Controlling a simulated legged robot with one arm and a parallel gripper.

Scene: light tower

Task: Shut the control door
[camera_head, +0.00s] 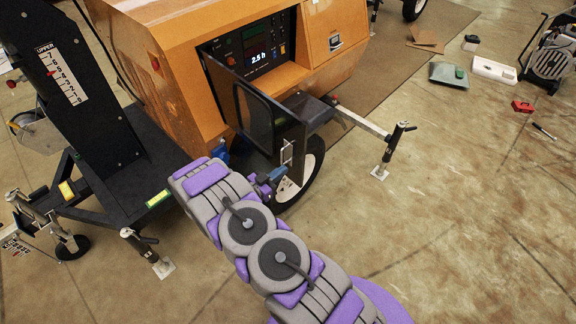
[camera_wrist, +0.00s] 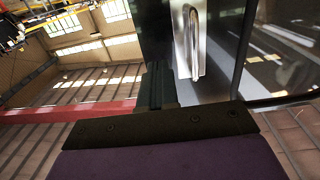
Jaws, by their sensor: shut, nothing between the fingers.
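The control door (camera_head: 254,112) is a dark framed panel with a window. It stands open, swung out from the control panel (camera_head: 258,50) of the orange light tower unit. A silver handle (camera_head: 287,153) is on the door's near end; it also shows large in the wrist view (camera_wrist: 190,42). My gripper (camera_head: 270,179) is shut and empty, just below and left of the handle in the head view. In the wrist view my gripper (camera_wrist: 158,88) is in front of the door's edge, left of the handle. I cannot tell whether it touches the door.
Loose tools and boxes lie at the upper right. The floor (camera_head: 470,220) at the right is clear.

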